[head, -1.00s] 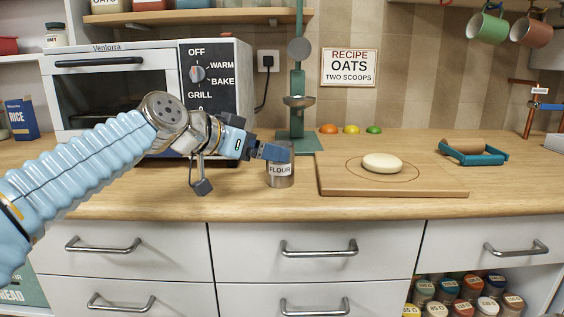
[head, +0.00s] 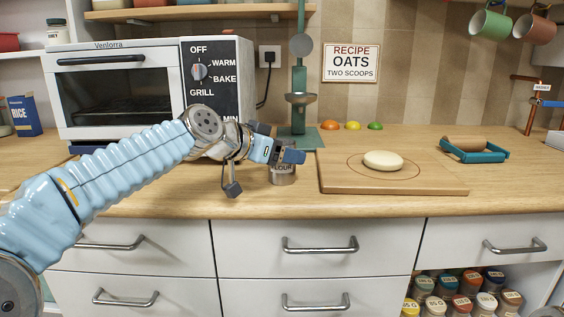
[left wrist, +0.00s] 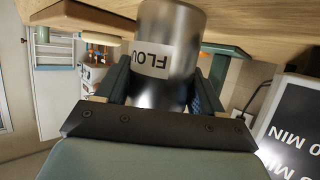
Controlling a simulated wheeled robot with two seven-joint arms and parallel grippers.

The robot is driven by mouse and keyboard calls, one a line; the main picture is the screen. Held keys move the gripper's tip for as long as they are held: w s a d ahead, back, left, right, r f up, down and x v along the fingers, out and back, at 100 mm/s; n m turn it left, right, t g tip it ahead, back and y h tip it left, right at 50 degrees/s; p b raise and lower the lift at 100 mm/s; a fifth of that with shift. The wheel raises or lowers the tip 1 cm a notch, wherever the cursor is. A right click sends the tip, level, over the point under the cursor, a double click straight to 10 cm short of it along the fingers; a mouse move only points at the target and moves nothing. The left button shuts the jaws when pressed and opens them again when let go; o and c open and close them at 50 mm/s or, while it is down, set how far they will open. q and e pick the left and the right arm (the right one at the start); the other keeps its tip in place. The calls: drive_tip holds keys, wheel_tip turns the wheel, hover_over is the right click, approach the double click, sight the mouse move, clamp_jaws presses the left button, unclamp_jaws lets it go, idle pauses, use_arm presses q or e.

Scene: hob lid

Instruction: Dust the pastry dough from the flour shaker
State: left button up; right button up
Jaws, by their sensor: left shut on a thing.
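The flour shaker (head: 283,177) is a small metal can with a white label, upright at the counter's front, left of the board. I cannot tell whether its base touches the counter. My left gripper (head: 291,157) is shut on it and hides its upper part. In the left wrist view the shaker (left wrist: 172,45) sits between the two fingers (left wrist: 160,88), label partly readable. The pastry dough (head: 383,161) is a pale flat round on the wooden board (head: 345,183), inside a drawn ring, right of the gripper. My right gripper is not in view.
A toaster oven (head: 120,92) stands behind my left arm. A green stand (head: 298,110) rises behind the shaker. A rolling pin in a teal holder (head: 474,150) lies right of the board. Three small coloured domes (head: 352,126) sit at the wall. The counter before the board is clear.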

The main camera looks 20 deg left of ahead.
use_arm(q)
drive_tip(key=shift+c, duration=1.3)
